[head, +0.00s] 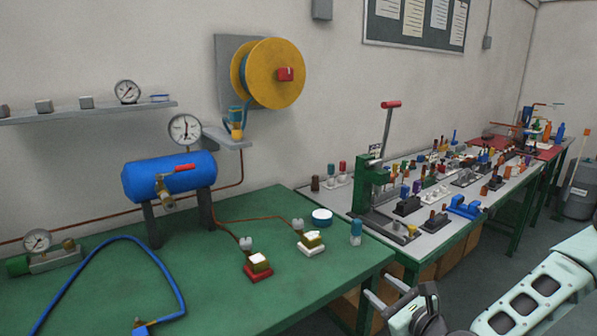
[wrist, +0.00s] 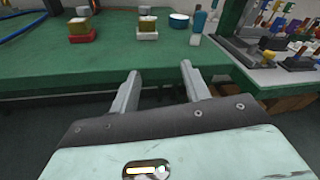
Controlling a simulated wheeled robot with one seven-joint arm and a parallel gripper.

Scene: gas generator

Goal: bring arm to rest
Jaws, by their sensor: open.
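My gripper (wrist: 160,76) is open and empty in the wrist view, its two fingers apart and pointing towards the front edge of the green table (wrist: 125,60). In the head view my gripper (head: 392,300) is at the bottom right, just off the front right corner of the green table (head: 285,275). My arm comes in from the right edge of the head view. Nothing is between the fingers.
The green table carries a blue tank (head: 170,178) with a gauge, a blue hose (head: 150,250), two small blocks on red and white bases, and a blue-white round tin (head: 322,216). A crowded workbench (head: 440,190) with a green press (head: 368,180) stands right. Floor shows at right.

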